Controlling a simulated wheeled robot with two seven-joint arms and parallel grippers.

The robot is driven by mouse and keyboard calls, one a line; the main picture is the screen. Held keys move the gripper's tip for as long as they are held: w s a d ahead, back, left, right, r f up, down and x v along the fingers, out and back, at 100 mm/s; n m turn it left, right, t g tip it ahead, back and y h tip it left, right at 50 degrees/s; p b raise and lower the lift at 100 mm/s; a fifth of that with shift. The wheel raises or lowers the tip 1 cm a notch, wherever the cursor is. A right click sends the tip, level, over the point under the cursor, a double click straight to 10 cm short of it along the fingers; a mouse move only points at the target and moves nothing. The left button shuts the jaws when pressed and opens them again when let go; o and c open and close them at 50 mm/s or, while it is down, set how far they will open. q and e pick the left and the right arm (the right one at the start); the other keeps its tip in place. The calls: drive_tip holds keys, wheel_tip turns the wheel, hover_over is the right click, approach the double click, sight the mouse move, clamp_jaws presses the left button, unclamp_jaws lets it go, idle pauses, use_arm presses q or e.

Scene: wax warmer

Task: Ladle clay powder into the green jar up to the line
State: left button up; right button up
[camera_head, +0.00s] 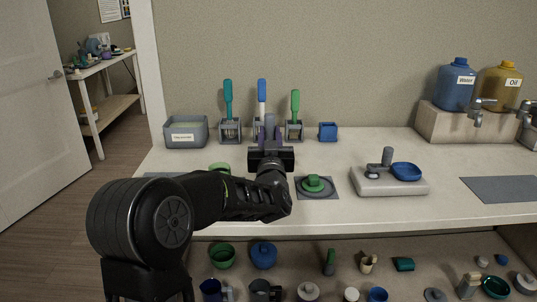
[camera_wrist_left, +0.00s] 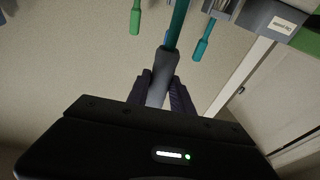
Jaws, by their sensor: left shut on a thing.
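My left gripper (camera_head: 270,148) is shut on a grey handle (camera_wrist_left: 162,78) in front of the back row of tools. A teal length (camera_wrist_left: 179,22) continues from this handle in the wrist view; its far end is out of that view. A grey bin (camera_head: 173,139) with a small label and pale green powder (camera_head: 187,125) stands at the back left. It also shows at the upper right of the wrist view (camera_wrist_left: 255,20). A green rim (camera_head: 219,167), perhaps the jar's, shows behind my left arm; the rest is hidden. A green lid-like piece (camera_head: 313,184) lies on a grey mat (camera_head: 331,193).
Tools with teal (camera_head: 228,98), blue (camera_head: 262,90) and green (camera_head: 295,103) handles stand in grey holders behind the gripper. A small blue box (camera_head: 328,131) is beside them. A scale-like device (camera_head: 388,187) with a blue bowl (camera_head: 406,171) stands to the right.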

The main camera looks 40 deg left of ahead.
use_arm(q)
clamp_jaws()
drive_tip(key=shift+r, duration=0.15)
wheel_tip(320, 180, up, 9)
drive_tip(key=p, duration=0.5)
drive_tip(key=shift+p, duration=0.4)
